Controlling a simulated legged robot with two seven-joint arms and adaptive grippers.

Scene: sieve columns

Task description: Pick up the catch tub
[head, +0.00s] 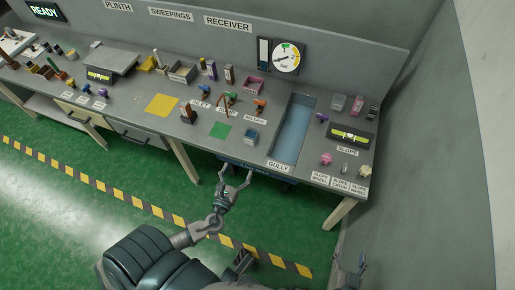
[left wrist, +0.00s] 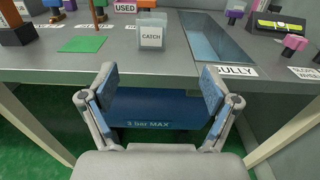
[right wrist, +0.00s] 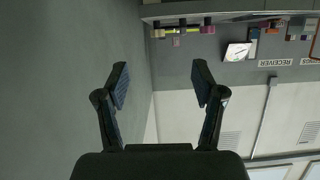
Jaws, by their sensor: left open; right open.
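The catch tub (head: 250,137) is a small box near the front edge of the bench, just left of the gully. In the left wrist view the tub (left wrist: 151,36) shows a white CATCH label and stands upright at the edge. My left gripper (head: 236,177) is open and empty, in front of the bench edge and short of the tub. Its two fingers (left wrist: 158,84) stand apart in the left wrist view, with the tub beyond them. My right gripper (head: 350,268) is low at the right of the head view. In the right wrist view it (right wrist: 160,76) is open and empty.
The blue gully trough (head: 292,130) lies right of the tub, and a green mat (head: 220,130) lies to its left. Several small tools stand behind. A blue unit marked 3 bar MAX (left wrist: 145,108) sits below the bench edge. A wall closes the right side.

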